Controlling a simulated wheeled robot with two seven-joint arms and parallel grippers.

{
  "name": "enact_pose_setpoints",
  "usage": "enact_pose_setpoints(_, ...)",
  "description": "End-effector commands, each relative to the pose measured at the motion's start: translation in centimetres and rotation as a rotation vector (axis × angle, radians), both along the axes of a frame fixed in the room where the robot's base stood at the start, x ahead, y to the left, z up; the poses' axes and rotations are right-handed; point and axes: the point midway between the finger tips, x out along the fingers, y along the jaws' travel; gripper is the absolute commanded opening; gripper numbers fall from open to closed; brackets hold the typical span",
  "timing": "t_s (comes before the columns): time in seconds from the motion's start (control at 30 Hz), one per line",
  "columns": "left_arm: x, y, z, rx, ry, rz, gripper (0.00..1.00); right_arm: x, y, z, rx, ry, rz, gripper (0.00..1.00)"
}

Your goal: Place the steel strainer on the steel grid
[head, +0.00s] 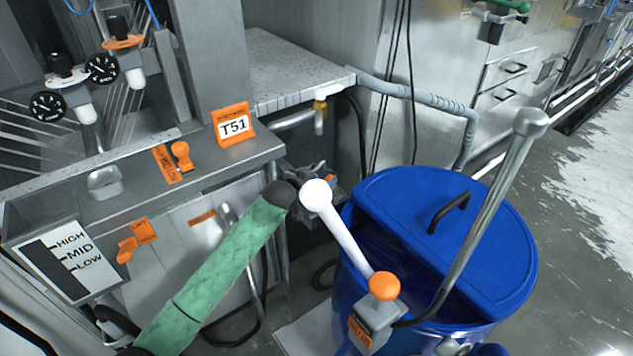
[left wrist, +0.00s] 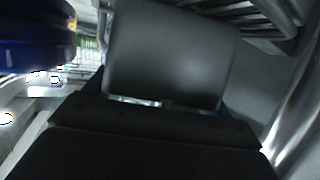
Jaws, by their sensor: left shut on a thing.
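My left arm, in a green sleeve, reaches from the lower left of the head view to beside the blue drum. My left gripper (head: 312,180) is partly hidden behind a white lever ball. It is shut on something. In the left wrist view a smooth grey thing (left wrist: 170,55) stands at the dark jaws. I cannot make out mesh on it, so I cannot tell whether it is the steel strainer. Parallel metal bars (left wrist: 255,14) show at that view's top right; I cannot tell whether they are the steel grid. My right gripper is not in view.
The blue drum (head: 385,222) with its lid stands right of my left gripper. A white lever (head: 345,240) and a steel rod (head: 490,205) rise in front of it. Open floor (head: 590,180) lies at the right.

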Motion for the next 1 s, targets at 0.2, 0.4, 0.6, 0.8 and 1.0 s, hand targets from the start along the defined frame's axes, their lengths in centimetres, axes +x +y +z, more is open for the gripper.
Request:
enact_pose_setpoints(0.2, 0.0, 0.0, -0.1, -0.001, -0.001, 0.000, 0.52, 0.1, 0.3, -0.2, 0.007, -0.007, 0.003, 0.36)
enact_pose_setpoints(0.4, 0.0, 0.0, -0.2, -0.001, -0.001, 0.000, 0.52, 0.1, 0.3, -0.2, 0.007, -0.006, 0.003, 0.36)
enact_pose_setpoints(0.6, 0.0, 0.0, -0.4, 0.000, 0.000, 0.000, 1.00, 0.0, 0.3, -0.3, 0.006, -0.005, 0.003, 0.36)
enact_pose_setpoints(0.8, 0.0, 0.0, -0.3, -0.001, -0.001, 0.000, 1.00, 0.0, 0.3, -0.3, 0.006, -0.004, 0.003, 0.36)
enact_pose_setpoints(1.0, -1.0, 0.6, 0.6, 0.001, 0.001, 0.000, 1.00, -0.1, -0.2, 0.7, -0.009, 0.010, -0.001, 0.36)
